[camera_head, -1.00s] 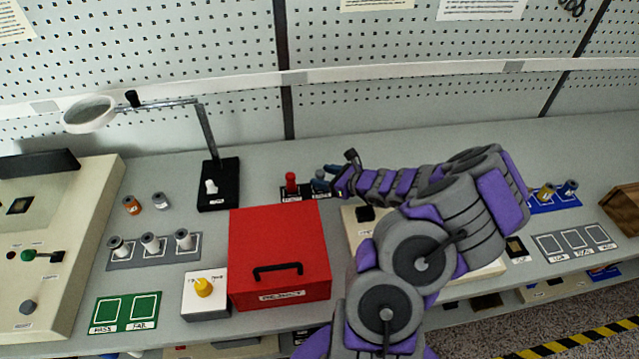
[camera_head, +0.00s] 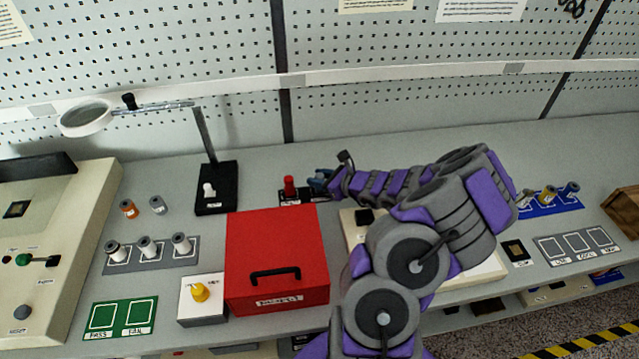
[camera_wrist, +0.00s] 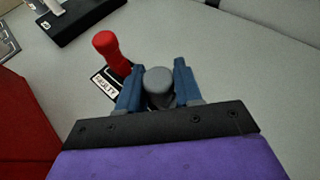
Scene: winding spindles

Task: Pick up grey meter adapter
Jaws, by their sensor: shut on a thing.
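In the wrist view, my gripper (camera_wrist: 158,88) is shut on the grey meter adapter (camera_wrist: 158,80), a round-topped grey piece standing between its two blue fingers. The adapter's lower part is hidden by the gripper. A red adapter (camera_wrist: 112,52) stands just left of my gripper on a black base with a white label. In the head view my gripper (camera_head: 320,180) is right beside the red adapter (camera_head: 289,186), and the grey adapter is mostly hidden there by the gripper.
A red box (camera_head: 275,245) with a black handle stands in front of my gripper. A magnifier lamp base (camera_head: 216,190) is to the left. Grey spindle holders (camera_head: 150,262) stand further left. The bench behind the gripper is clear.

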